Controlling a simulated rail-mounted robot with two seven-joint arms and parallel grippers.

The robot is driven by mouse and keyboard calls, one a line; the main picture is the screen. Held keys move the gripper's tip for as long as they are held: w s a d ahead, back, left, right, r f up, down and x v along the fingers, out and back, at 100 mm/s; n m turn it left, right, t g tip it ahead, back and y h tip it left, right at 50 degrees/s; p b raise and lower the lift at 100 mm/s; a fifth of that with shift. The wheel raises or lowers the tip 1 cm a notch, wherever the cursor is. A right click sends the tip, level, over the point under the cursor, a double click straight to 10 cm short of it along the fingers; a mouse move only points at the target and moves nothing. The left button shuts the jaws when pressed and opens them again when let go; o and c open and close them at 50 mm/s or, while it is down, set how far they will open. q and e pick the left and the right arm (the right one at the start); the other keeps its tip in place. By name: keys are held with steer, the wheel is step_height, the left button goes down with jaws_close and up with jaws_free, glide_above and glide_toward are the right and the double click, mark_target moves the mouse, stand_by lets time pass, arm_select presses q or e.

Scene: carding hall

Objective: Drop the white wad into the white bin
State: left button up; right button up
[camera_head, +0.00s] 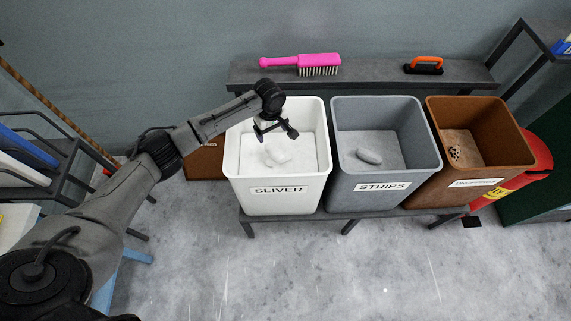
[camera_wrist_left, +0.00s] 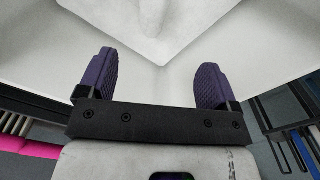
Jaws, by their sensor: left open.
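The white bin (camera_head: 276,203), labelled SLIVER, stands at the left of a row of three bins. A white wad (camera_head: 278,155) lies inside it on a pale surface. My left gripper (camera_head: 277,133) is over the bin's opening, pointing down, above the wad and apart from it. In the left wrist view its two purple pads (camera_wrist_left: 153,78) are spread with nothing between them. The bin's white inner walls (camera_wrist_left: 262,50) and a pale, rough surface lie beyond the pads. My right gripper is not in view.
A grey STRIPS bin (camera_head: 384,199) holds a grey lump (camera_head: 369,156). A brown bin (camera_head: 470,190) holds a dark-speckled lump (camera_head: 455,153). A pink brush (camera_head: 303,63) and an orange-handled brush (camera_head: 424,65) lie on the shelf behind. A red cylinder (camera_head: 537,160) stands at right.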

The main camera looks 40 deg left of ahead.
arm_select(q)
step_height(320, 180, up, 13)
steer(key=p, duration=0.3)
steer(key=shift+r, duration=0.2)
stand_by(0.5)
